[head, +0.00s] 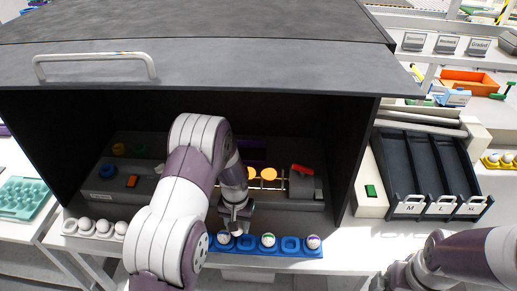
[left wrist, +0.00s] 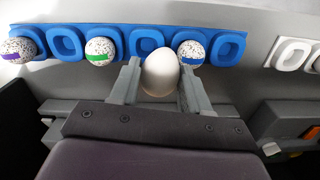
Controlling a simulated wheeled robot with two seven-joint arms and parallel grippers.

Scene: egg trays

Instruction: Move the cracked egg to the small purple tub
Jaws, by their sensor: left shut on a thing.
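My left gripper (head: 238,226) is shut on a white egg, just above the blue tray (head: 254,249) at the front of the dark box. In the left wrist view the egg (left wrist: 161,72) sits between the two fingers (left wrist: 158,88). No crack shows on its visible side. The blue tray also shows there (left wrist: 145,33), with speckled eggs banded purple (left wrist: 18,50), green (left wrist: 100,51) and blue (left wrist: 192,53). A small purple tub is not clearly visible. A dark purple shape (head: 252,150) lies inside the box, partly hidden by my arm. My right gripper (head: 398,279) is partly cut off at the bottom right.
A white tray (head: 67,227) with several white eggs stands left of the blue tray. The dark box's walls and raised lid (head: 230,75) surround the grey machine with two glowing orange discs (head: 268,174). Black lanes (head: 430,165) stand to the right.

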